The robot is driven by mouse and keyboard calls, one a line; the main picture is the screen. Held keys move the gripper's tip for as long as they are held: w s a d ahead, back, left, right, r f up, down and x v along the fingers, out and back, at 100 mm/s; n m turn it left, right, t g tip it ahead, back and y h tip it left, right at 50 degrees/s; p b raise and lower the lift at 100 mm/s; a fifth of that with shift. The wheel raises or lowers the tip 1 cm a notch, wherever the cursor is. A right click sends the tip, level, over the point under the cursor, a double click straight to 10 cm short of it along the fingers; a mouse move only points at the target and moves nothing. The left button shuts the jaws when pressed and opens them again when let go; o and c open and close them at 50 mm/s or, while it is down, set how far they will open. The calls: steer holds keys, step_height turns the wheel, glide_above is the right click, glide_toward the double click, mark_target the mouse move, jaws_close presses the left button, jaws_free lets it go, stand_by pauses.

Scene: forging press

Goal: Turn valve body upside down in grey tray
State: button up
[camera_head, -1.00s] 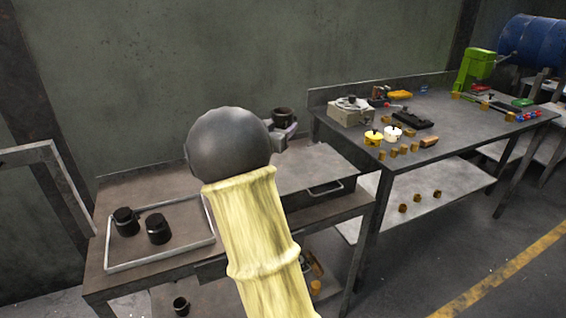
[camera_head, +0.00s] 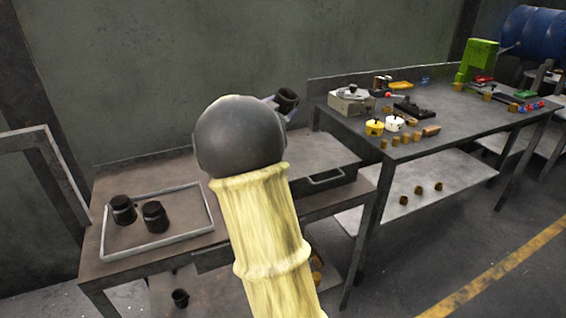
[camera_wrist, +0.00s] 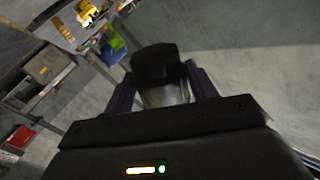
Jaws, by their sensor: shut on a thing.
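My gripper (camera_wrist: 163,88) is shut on a valve body (camera_wrist: 157,64), a black wide-ended piece with a paler grey part between the fingers. In the head view the held valve body (camera_head: 287,99) is dark, tilted, and raised behind my arm's dark round joint, which hides most of my gripper. The grey tray (camera_head: 158,246) lies on the left bench, left of my arm. Two dark valve bodies, a left one (camera_head: 123,210) and a right one (camera_head: 155,217), stand in its left part. The held piece is outside the tray, to its right.
The left bench (camera_head: 315,150) has clear top to the right of my arm. A second bench (camera_head: 470,125) at right carries a grey box (camera_head: 351,102), yellow and white pots, brass pieces and a green press (camera_head: 479,60). A wall stands close behind the left bench.

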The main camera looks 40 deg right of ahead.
steer(key=m+b, duration=0.3)
steer(key=m, duration=0.1)
steer(key=shift+f+b, duration=0.1)
steer(key=shift+b, duration=0.25)
steer(key=shift+r+m, duration=0.2)
steer(key=shift+m, duration=0.1)
steer(key=shift+f+m+b, duration=0.25)
steer(key=shift+m+b, duration=0.55)
steer(key=shift+b, duration=0.15)
steer(key=shift+m+b, duration=0.8)
steer(key=m+b, duration=0.4)
steer(key=shift+m, duration=0.7)
steer(key=shift+r, duration=0.25)
steer(key=shift+m+b, duration=0.3)
steer(key=shift+b, duration=0.05)
